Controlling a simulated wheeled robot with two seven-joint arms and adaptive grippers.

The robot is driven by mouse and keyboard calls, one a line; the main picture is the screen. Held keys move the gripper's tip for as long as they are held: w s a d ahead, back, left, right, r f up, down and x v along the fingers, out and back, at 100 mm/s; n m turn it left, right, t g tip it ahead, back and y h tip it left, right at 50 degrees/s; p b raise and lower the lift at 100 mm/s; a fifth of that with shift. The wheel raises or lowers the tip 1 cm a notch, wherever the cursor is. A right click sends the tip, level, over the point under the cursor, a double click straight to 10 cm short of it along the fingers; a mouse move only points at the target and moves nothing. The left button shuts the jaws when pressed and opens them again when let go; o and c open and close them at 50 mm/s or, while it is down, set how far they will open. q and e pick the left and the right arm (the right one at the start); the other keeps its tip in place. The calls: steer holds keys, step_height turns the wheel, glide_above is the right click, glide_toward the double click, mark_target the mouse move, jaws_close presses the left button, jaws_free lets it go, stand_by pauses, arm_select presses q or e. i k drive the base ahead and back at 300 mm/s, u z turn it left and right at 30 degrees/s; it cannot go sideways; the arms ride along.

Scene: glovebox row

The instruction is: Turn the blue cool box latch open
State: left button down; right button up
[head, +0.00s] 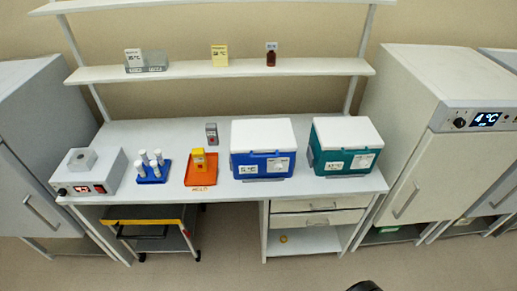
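The blue cool box (239,160) stands on the bench right of the middle, with its white lid (263,134) down. Its front carries a white label at the left and a pale latch (279,165) at the right. The latch is too small to tell exactly how it is turned. Neither of my grippers can be made out in the head view. Only a dark rounded piece shows at the bottom edge, and I cannot tell which part it is.
A green cool box (323,157) stands just right of the blue one. An orange tray (208,180) with a yellow device lies to its left, then a blue tube rack (152,178) and a heater block (92,185). A cart (150,216) is under the bench. Floor in front is clear.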

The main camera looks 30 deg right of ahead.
mark_target(279, 167)
steer(key=z, duration=1.35)
steer(key=k, duration=1.2)
steer(key=u, duration=0.7)
steer(key=i, duration=1.2)
steer(key=z, duration=0.45)
